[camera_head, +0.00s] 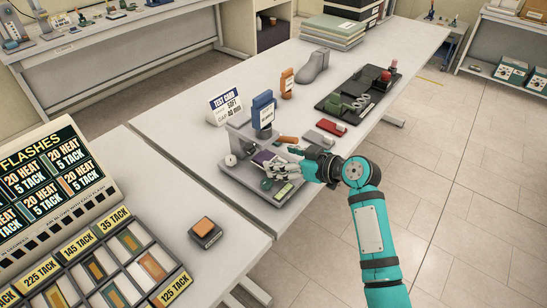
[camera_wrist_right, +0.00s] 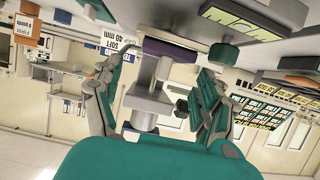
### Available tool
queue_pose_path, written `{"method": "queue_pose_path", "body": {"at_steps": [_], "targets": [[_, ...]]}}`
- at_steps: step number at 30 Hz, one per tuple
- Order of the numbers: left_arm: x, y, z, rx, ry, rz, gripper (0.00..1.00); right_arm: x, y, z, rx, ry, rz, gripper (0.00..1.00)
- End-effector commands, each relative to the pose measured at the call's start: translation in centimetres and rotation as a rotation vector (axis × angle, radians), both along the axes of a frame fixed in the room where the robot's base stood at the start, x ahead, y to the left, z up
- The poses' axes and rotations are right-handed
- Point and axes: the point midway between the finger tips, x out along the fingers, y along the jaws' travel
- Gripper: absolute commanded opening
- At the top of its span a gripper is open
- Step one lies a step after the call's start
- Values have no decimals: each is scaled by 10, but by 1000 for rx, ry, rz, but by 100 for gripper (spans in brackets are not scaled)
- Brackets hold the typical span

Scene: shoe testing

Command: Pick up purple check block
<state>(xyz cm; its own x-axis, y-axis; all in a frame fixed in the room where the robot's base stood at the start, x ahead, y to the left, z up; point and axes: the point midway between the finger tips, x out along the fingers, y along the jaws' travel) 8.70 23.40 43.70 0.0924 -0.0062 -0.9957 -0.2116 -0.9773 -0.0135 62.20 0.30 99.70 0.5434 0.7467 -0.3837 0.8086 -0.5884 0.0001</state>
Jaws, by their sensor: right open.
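The purple check block (camera_head: 262,157) sits on the grey test stand (camera_head: 236,172), partly hidden by my right gripper in the head view. My right gripper (camera_head: 282,160) is open, reaching in over the stand from the right. In the right wrist view the purple block (camera_wrist_right: 170,50) appears between the two spread fingers (camera_wrist_right: 168,62), near the tips. I cannot tell whether the fingers touch it. My left gripper is not in view.
A blue upright head (camera_head: 263,110) rises above the stand, with a test card (camera_head: 225,105) behind it. A red-and-grey block (camera_head: 331,127), a black tray (camera_head: 357,100) and a grey shoe form (camera_head: 314,66) stand farther along. An orange-topped block (camera_head: 205,232) sits on the near table.

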Motion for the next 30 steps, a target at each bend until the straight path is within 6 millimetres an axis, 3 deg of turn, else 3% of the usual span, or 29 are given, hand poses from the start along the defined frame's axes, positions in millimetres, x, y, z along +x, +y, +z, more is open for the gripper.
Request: {"method": "queue_pose_path", "body": {"at_steps": [10,27,30], "targets": [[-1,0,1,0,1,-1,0,4,6,-4,0,0,-1,74],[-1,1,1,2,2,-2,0,4,6,-4,0,0,0,0],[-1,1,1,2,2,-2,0,4,6,-4,0,0,-1,0]]}}
